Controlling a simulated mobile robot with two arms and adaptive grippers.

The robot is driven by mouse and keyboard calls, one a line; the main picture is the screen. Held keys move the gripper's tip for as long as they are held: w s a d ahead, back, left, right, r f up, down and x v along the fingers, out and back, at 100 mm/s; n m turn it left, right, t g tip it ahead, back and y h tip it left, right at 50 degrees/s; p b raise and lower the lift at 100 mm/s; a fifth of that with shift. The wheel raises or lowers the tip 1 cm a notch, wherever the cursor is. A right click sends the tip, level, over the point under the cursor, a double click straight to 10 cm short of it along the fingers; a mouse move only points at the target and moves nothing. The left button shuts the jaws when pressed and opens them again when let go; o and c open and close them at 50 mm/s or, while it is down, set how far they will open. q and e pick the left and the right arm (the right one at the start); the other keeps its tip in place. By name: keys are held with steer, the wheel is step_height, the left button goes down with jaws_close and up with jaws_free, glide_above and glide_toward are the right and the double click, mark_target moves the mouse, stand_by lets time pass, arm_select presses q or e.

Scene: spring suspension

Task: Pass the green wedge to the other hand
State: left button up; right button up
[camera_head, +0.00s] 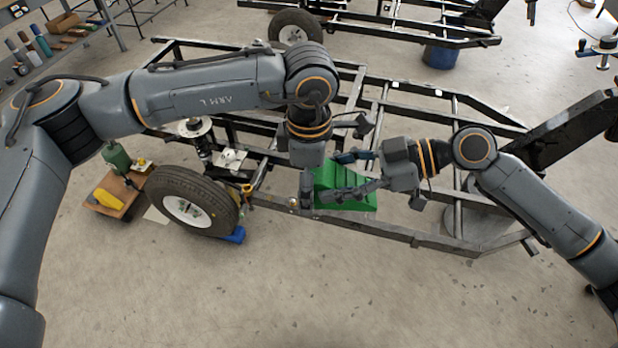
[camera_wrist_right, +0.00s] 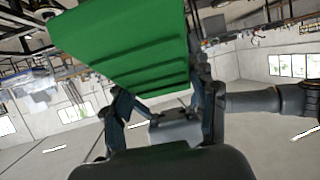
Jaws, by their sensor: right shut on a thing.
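The green wedge (camera_head: 352,203) is held above the floor, in front of the dark metal frame near the middle of the head view. My right gripper (camera_head: 342,174) comes in from the right and is shut on the wedge. In the right wrist view the ribbed wedge (camera_wrist_right: 130,45) fills the upper middle, between the two fingers (camera_wrist_right: 165,95). My left gripper (camera_head: 306,188) points down at the wedge's left side, very close to it. Its fingers are mostly hidden, so I cannot tell whether they touch the wedge or how far they are open.
A wheel with a black tyre (camera_head: 194,202) stands at the frame's left. A wooden board with a yellow tool (camera_head: 107,199) lies on the floor left of it. The dark frame (camera_head: 440,243) runs behind and beside my grippers. The floor in front is clear.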

arm_select(q)
steer(key=c, duration=1.1)
arm_select(e)
steer(key=shift+r, duration=0.1)
arm_select(q)
steer(key=shift+c, duration=1.2)
arm_select(e)
steer(key=o, duration=1.6)
